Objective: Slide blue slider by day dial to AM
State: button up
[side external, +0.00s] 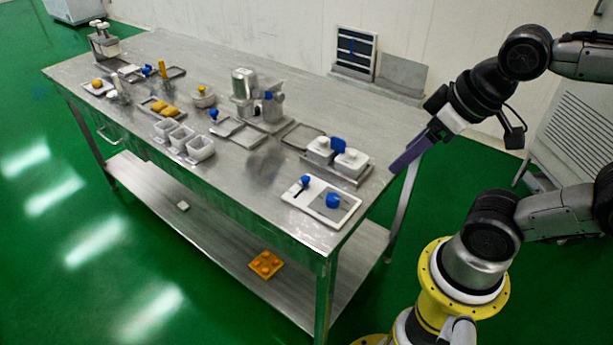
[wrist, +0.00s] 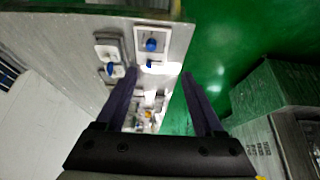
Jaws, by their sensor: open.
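The blue slider (side external: 305,181) sits on a white panel (side external: 292,197) at the near right end of the metal table. The round blue dial (side external: 333,200) is beside it on a grey plate. In the wrist view, a blue round knob (wrist: 151,45) shows on its plate, with a small blue piece (wrist: 149,63) close by. AM and other markings are too small to read. My gripper (side external: 398,170) is open and empty, above and to the right of the table's right end. Its two long dark fingers (wrist: 160,75) stand apart in the wrist view.
White containers with a blue part (side external: 338,145) stand on a tray behind the panel. Several trays, cups and a small machine (side external: 243,85) fill the table (side external: 225,190) further left. A lower shelf holds an orange tray (side external: 266,264). Air above the panel is clear.

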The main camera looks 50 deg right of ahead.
jog(key=shift+c, duration=0.8)
jog(key=w+r, duration=0.5)
jog(key=g, duration=0.6)
send_over(305, 177)
notch_tip(305, 177, down, 11)
notch_tip(305, 177, down, 14)
jog(key=shift+r, duration=0.1)
jog(key=shift+c, duration=0.3)
grip_shut()
